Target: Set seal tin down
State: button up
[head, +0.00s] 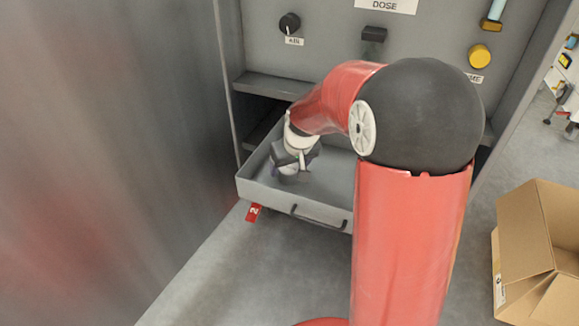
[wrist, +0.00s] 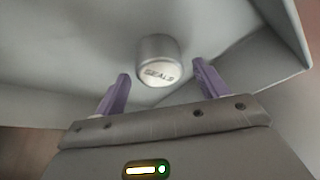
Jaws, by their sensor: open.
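The seal tin (wrist: 157,62) is a small grey cylinder with a pale face marked "SEALS". In the wrist view it is at the opening between the tips of the two purple fingers, and a gap shows on each side of it. It appears to rest on the floor of the pulled-out grey drawer (head: 268,194); its underside is hidden. My gripper (wrist: 161,72) is open and holds nothing. In the head view my gripper (head: 288,174) points down inside the left part of the drawer and hides the tin.
The drawer has a front handle (head: 318,218) and a red tag (head: 253,212) below its left corner. A panel with a black knob (head: 290,23) and a yellow button (head: 480,54) rises behind. A grey wall is close on the left. An open cardboard box (head: 540,235) stands on the right.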

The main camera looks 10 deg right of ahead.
jog(key=a+p+v, duration=0.1)
jog(key=p+v, duration=0.1)
jog(key=v, duration=0.8)
jog(key=s+r+m, duration=0.1)
jog(key=s+r, duration=0.1)
jog(key=s, duration=1)
jog(key=s+r+t, duration=0.1)
jog(key=s, duration=1.1)
jog(key=shift+d+r+m+h, duration=0.3)
jog(key=shift+d+r+m, duration=0.05)
jog(key=shift+d+m, duration=0.05)
